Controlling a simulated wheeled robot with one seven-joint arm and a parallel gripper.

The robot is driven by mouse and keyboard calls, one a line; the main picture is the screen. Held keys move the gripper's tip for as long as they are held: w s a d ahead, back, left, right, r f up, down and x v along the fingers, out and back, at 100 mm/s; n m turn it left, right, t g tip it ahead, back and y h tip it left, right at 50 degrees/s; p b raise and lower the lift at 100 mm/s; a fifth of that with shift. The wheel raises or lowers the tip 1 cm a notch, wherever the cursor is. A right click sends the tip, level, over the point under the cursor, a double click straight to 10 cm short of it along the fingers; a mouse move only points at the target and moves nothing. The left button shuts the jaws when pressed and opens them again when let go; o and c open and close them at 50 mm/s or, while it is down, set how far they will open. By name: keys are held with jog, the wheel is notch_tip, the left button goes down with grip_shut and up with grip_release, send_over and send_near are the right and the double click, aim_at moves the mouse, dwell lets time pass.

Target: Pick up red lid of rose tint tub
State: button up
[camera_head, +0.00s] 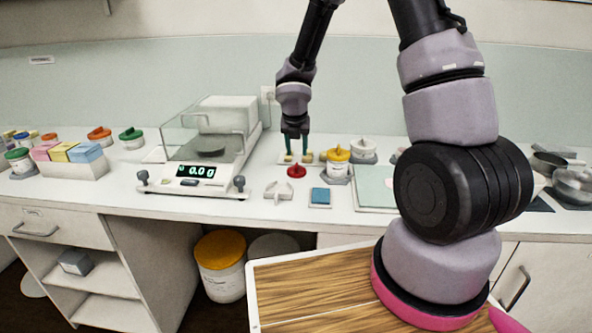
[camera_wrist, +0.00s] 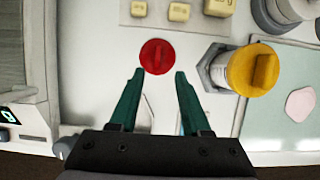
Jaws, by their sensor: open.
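The red lid (camera_head: 297,171) lies on the white counter, to the right of the balance. In the wrist view the red lid (camera_wrist: 157,56) is round with a raised grip bar across its top, just beyond the fingertips and roughly centred between them. My gripper (camera_head: 296,158) points down above the counter, and in the head view its green fingers appear just behind the lid. In the wrist view my gripper (camera_wrist: 157,74) is open and empty. I cannot make out the rose tint tub itself.
A yellow-lidded tub (camera_head: 338,163) in a grey holder stands close to the right of the red lid. A white rest (camera_head: 278,190) and a blue pad (camera_head: 320,197) lie in front. Small cream blocks (camera_wrist: 179,12) lie behind the lid.

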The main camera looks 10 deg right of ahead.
aim_at(297, 165)
jog(key=x, duration=0.7)
jog(key=shift+w+a+f, duration=0.1)
jog(key=shift+w, duration=0.2)
grip_shut()
